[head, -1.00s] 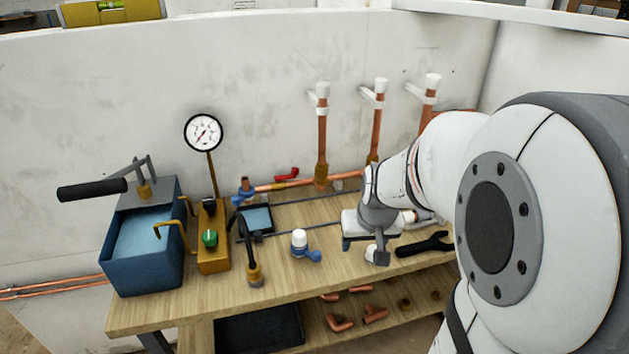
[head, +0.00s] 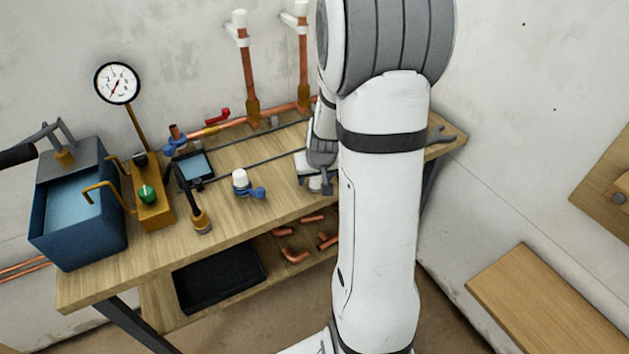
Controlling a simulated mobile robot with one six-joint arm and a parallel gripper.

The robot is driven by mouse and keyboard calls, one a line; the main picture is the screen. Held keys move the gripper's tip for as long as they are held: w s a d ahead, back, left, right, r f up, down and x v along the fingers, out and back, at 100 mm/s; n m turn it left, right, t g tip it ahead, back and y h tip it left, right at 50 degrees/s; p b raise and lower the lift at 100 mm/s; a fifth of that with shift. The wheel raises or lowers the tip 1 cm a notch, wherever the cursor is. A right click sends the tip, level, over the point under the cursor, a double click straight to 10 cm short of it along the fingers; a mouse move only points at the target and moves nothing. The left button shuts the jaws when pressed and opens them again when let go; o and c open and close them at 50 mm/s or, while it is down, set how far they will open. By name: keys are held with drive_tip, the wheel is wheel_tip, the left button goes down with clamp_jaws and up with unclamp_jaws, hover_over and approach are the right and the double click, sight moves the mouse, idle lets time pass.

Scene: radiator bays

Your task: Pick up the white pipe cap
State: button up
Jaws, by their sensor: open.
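A white cap (head: 240,177) stands upright on a small blue valve fitting (head: 252,191) on the wooden bench (head: 220,213). More white caps top the upright copper pipes at the wall, one on the left pipe (head: 240,18) and one on the pipe to its right (head: 301,8). I cannot tell from the picture which of these is the named pipe cap. My gripper (head: 316,184) is low over the bench, to the right of the blue fitting and apart from it. It is open, and my own arm hides much of it and the bench behind it.
A blue water tank (head: 75,230) with a pump handle and a pressure gauge (head: 117,83) stand at the left. A black tray (head: 220,278) and copper elbows (head: 295,256) lie on the lower shelf.

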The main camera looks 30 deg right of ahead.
drive_tip(key=shift+f, duration=0.15)
drive_tip(key=c, duration=0.9)
wheel_tip(320, 180, up, 10)
drive_tip(key=shift+f+p, duration=0.2)
drive_tip(key=shift+p, duration=0.25)
drive_tip(key=shift+r+p, duration=1.65)
drive_tip(key=shift+r, duration=1.1)
